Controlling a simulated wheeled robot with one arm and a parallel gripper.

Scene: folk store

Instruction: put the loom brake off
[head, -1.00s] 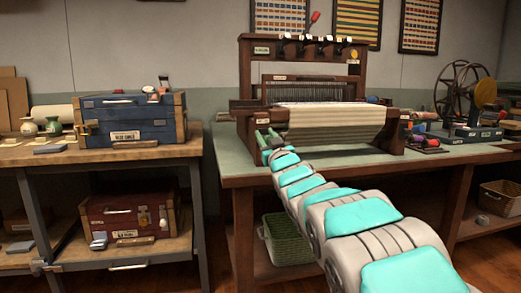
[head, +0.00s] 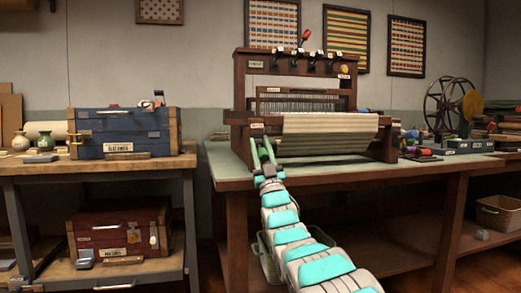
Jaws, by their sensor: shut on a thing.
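The wooden loom (head: 240,82) stands on the green-topped table, with pale cloth (head: 330,124) wound across its front. A small label (head: 257,126) shows on its left front post. My gripper (head: 262,147) is at the loom's lower left front, just below that label, its two green fingers pointing up. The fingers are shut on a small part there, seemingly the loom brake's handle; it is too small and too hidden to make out. A red-tipped lever (head: 305,36) stands on the loom's top beam, away from my gripper.
A blue chest (head: 125,128) sits on the left bench, with a red chest (head: 118,228) on its shelf. A spinning wheel (head: 445,103) stands right of the loom. A green basket (head: 265,258) is under the table, partly behind my arm. A gap separates bench and table.

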